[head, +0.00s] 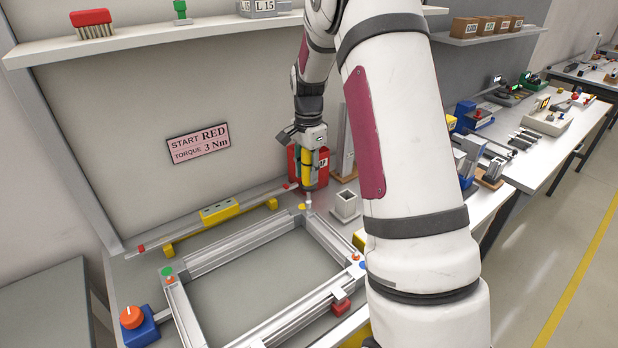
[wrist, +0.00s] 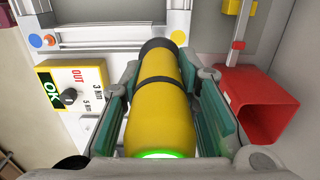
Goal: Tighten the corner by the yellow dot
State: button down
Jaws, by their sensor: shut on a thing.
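My gripper (head: 312,160) is shut on a yellow power screwdriver (head: 308,170) with black bands, held upright at the far corner of the aluminium frame (head: 225,247). Its lower end is right by the yellow dot (head: 301,206); I cannot tell whether its bit sits in the screw. In the wrist view the screwdriver (wrist: 160,105) lies between both fingers, and a green light glows at its near end. Its tip is hidden there. The green dot (head: 167,271) marks the left corner and the blue dot (head: 362,264) the right one. An orange screw head (wrist: 50,40) shows beside the blue dot (wrist: 35,40).
A yellow box (wrist: 75,100) with a dark knob, OUT and 3 Nm markings shows a lit green OK. A red bin (wrist: 262,105) stands right of the screwdriver. A wall sign (head: 198,143) reads START RED, TORQUE 3 Nm.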

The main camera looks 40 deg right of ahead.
jog(key=shift+r, duration=1.3)
